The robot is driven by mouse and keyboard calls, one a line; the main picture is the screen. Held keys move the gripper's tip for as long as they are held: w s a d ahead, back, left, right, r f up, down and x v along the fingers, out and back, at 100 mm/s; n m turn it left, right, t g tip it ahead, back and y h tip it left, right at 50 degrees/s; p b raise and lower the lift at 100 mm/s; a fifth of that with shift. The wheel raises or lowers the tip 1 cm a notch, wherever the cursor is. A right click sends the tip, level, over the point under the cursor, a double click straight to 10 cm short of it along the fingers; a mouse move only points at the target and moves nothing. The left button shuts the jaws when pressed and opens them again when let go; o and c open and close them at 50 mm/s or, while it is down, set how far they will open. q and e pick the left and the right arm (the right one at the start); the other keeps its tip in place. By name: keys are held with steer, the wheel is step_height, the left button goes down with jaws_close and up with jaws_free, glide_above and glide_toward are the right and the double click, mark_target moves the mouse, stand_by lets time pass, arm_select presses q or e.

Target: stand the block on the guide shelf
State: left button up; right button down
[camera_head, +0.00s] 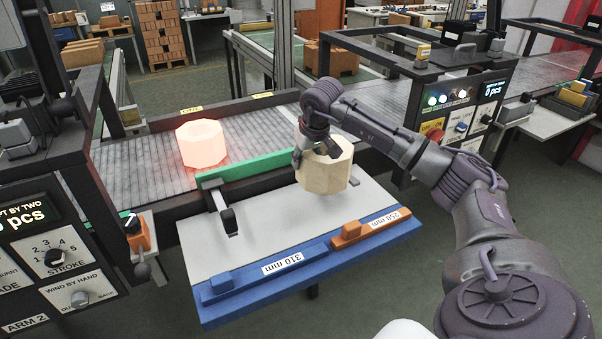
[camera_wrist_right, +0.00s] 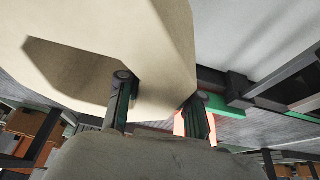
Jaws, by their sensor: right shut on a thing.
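The cream many-sided block (camera_head: 324,170) is in my right gripper (camera_head: 308,148), over the right part of the pale grey guide shelf (camera_head: 285,215). I cannot tell whether its underside touches the shelf. The green guide strip (camera_head: 247,168) runs along the shelf's back edge, left of the block. In the right wrist view the block (camera_wrist_right: 110,45) fills the upper left, with the two dark fingers (camera_wrist_right: 160,105) against it. My left gripper is not in view.
A glowing pinkish block (camera_head: 201,143) sits on the roller conveyor (camera_head: 245,122) behind the shelf. A dark clamp (camera_head: 224,210) stands on the shelf's left part. Blue (camera_head: 265,272) and orange (camera_head: 370,228) bars line the front edge. The shelf's middle is bare. Control panels flank it.

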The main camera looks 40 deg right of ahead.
steer(key=shift+w+a+f+p, duration=0.45)
steer(key=shift+w+a+f, duration=0.15)
steer(key=shift+a+f, duration=0.95)
steer(key=shift+w+a+f+p, duration=0.55)
steer(key=shift+a+f, duration=0.9)
steer(key=shift+f, duration=0.15)
steer(key=shift+w+a+f+p, duration=0.4)
steer(key=shift+w+a+f, duration=0.2)
steer(key=shift+a+f, duration=0.95)
steer(key=c, duration=0.8)
jaws_free()
steer(key=shift+s+f, duration=0.15)
steer(key=shift+o, duration=0.3)
steer(key=shift+s+r, duration=0.1)
steer(key=shift+r, duration=0.3)
steer(key=b+v, duration=0.1)
steer(key=v, duration=1)
steer(key=shift+s, duration=0.2)
